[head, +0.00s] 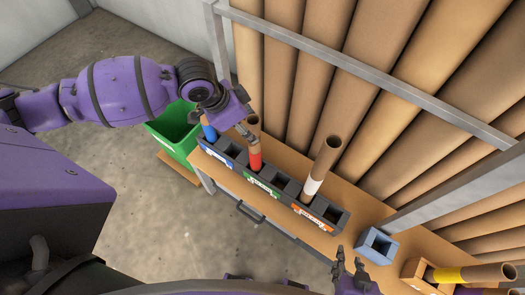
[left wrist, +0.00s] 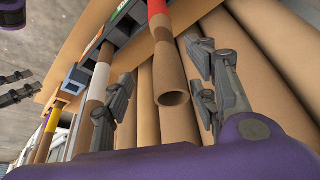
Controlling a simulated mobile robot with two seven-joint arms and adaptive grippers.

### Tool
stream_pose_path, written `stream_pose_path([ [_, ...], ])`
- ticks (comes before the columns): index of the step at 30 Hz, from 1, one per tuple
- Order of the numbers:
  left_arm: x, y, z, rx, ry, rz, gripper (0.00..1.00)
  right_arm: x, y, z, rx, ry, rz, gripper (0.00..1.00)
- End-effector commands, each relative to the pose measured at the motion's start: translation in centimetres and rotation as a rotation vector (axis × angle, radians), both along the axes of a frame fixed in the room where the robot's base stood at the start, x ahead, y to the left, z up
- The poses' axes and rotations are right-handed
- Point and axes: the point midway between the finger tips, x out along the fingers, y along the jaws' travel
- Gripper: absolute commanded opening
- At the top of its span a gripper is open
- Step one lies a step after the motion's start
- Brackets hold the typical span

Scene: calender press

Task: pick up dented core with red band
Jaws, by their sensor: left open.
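The core with the red band (head: 255,158) stands upright in the black rack (head: 341,220), between the blue-banded and white-banded cores. In the left wrist view, its red band (left wrist: 157,8) is at the top edge and its brown open end (left wrist: 173,98) faces the camera. The tube narrows unevenly below the band, like a dent. My left gripper (head: 246,115) is open at the upper end of this core. In its wrist view, the fingers (left wrist: 160,95) stand on either side of the tube, with gaps visible. My right gripper (head: 349,268) is open and empty at the bottom, away from the rack.
A blue-banded core (head: 209,132) and a white-banded core (head: 313,184) stand in the rack close by. A green bin (head: 172,133) is at left. A blue block-like holder (head: 378,246) and yellow-banded core (head: 450,274) are at right. Large brown rolls (head: 322,60) stand behind a metal rail (head: 365,72).

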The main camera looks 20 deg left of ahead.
Motion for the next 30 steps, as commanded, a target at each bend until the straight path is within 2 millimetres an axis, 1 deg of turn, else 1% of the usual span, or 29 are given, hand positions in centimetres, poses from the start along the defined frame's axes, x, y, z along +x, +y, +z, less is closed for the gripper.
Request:
stream_pose_path([
  [2, 0.1, 0.0, -0.3, 0.002, 0.002, 0.001, 0.53, -0.1, -0.1, -0.1, -0.002, 0.002, 0.002, 0.34],
  [11, 1.1, -0.8, -3.4, 0.001, 0.004, 0.000, 0.53, -0.4, -0.1, -0.4, -0.004, 0.008, 0.004, 0.34],
  [15, 2.0, -1.1, -5.4, 0.001, 0.002, 0.001, 0.53, -0.4, 0.0, -0.4, 0.001, 0.006, 0.001, 0.34],
  [18, 2.3, -1.5, -6.6, 0.003, 0.002, -0.001, 0.53, -0.4, 0.2, -0.5, 0.002, 0.007, -0.003, 0.34],
  [21, 2.5, -1.7, -7.1, 0.002, 0.000, -0.001, 0.53, -0.4, 0.3, -0.5, 0.005, 0.006, -0.006, 0.34],
  [28, 2.5, -1.7, -7.2, 0.002, 0.000, -0.001, 0.53, -0.3, 0.2, -0.4, 0.005, 0.005, -0.006, 0.34],
  [30, 2.5, -1.7, -7.2, 0.002, 0.000, -0.001, 0.44, -0.3, 0.2, -0.4, 0.005, 0.005, -0.005, 0.34],
])
